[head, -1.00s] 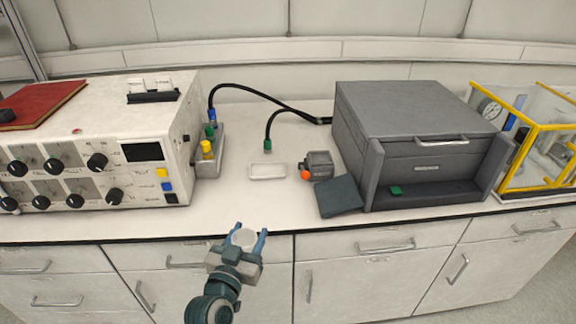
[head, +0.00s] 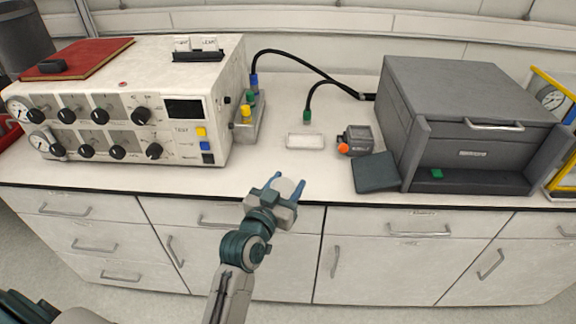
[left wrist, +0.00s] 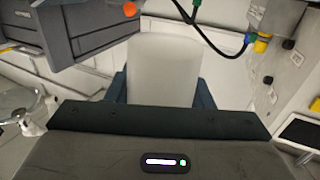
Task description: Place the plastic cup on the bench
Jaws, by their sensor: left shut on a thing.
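My left gripper (head: 288,184) is shut on the white plastic cup (head: 285,188), with a blue finger on each side of it. The cup also shows in the left wrist view (left wrist: 163,72), large between the fingers. In the head view the gripper and cup are at the front edge of the bench (head: 230,180). I cannot tell for sure whether the cup touches the bench top. My right gripper is not in view.
A white control box (head: 120,100) with knobs stands at left, a grey reactor box (head: 470,110) at right. Between them are a small holder with coloured plugs (head: 248,125), a clear tray (head: 305,141), a grey device (head: 356,140) and a dark plate (head: 376,172). The bench's front middle is clear.

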